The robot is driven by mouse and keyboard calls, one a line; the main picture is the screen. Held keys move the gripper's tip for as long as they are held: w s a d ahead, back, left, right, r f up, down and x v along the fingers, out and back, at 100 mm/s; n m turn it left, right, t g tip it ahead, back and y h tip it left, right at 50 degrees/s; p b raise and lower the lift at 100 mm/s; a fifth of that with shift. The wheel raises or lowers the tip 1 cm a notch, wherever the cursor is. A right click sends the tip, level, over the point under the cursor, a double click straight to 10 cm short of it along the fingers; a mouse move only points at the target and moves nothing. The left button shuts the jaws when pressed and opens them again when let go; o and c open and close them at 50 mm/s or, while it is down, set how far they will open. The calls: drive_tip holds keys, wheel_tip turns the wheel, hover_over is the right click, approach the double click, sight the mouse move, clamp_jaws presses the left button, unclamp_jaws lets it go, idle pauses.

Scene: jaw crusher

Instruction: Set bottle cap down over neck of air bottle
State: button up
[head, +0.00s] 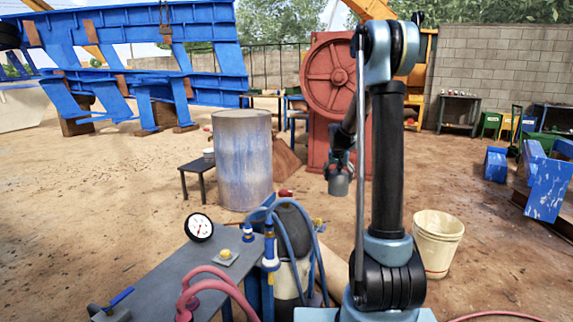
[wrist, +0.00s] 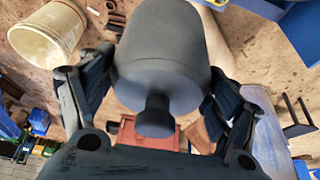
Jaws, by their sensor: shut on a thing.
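The bottle cap is a dark grey, bucket-like cylinder with a small knob, seen large in the wrist view (wrist: 170,65). My gripper (wrist: 160,75) has a finger on each side of it and is shut on it. In the head view my gripper (head: 340,160) holds the cap (head: 339,184) in the air, above the ground and in front of the red machine. A rounded, dark-topped cylinder with a pale lower body, which looks like the air bottle (head: 292,228), stands nearer, behind blue hoses.
A grey bench (head: 160,275) with a gauge (head: 199,227), blue fittings and hoses is at the lower left. A blue-grey drum (head: 243,165) stands beyond it. A cream bucket (head: 437,245) is right of my arm. A red wheeled machine (head: 330,75) is behind. Open dirt lies left.

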drive_tip(key=s+a+r+n+y, duration=0.1)
drive_tip(key=s+a+r+n, duration=0.15)
drive_tip(key=a, duration=0.45)
drive_tip(key=s+a+r+n+y, duration=0.1)
drive_tip(key=a+r+n, duration=0.25)
drive_tip(key=a, duration=0.35)
wheel_tip(320, 180, up, 4)
drive_tip(key=n+y, duration=0.2)
drive_tip(key=n, duration=0.3)
hover_over(285, 190)
drive_tip(key=shift+s+d+g, duration=0.1)
drive_tip(key=shift+s+g, duration=0.3)
drive_tip(key=shift+s, duration=0.05)
drive_tip(key=shift+f, duration=0.1)
drive_tip(key=shift+f, duration=0.1)
drive_tip(key=shift+w+f, duration=0.1)
drive_tip(key=shift+f, duration=5.8)
